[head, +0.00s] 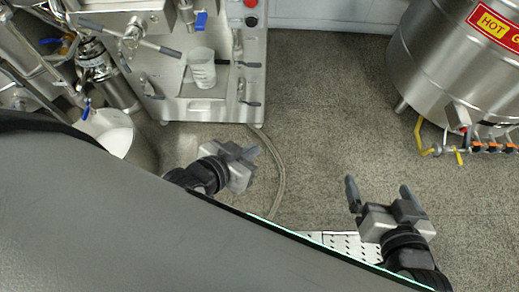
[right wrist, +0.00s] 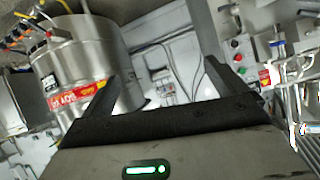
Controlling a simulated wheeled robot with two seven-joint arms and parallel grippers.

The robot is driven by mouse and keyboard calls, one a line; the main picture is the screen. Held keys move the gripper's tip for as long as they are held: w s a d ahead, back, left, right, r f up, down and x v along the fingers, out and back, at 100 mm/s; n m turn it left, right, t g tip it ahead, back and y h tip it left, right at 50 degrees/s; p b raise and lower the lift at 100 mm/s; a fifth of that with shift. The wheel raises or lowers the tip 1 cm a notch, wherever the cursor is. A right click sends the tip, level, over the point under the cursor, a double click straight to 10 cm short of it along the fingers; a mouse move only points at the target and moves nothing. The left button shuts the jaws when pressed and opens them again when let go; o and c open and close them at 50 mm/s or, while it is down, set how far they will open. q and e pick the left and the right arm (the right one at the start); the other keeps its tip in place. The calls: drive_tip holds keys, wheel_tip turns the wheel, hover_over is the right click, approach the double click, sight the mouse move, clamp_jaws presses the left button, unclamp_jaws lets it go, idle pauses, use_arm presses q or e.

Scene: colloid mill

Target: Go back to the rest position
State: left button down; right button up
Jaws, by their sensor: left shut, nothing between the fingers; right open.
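My left gripper (head: 249,152) is near the middle of the head view, over the floor just below the steel machine. It is shut with nothing between its fingers. My right gripper (head: 378,190) is to the right of it, over bare floor, open and empty with its fingers pointing up the picture. In the right wrist view its two fingers (right wrist: 155,88) stand wide apart with nothing between them. Both grippers are apart from everything around them.
A steel machine (head: 180,60) with a cup (head: 202,68) on its ledge stands at the upper left. A white-filled container (head: 115,140) is below it. A hose (head: 280,175) lies on the floor. A steel vessel (head: 440,60) with valves stands at the upper right. The floor between (head: 320,110) is clear.

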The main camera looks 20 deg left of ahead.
drive_tip(key=shift+s+d, duration=0.2)
drive_tip(key=shift+g+h, duration=0.3)
drive_tip(key=f, duration=0.4)
drive_tip(key=shift+d+f, duration=0.3)
drive_tip(key=shift+f, duration=0.05)
idle(2.2)
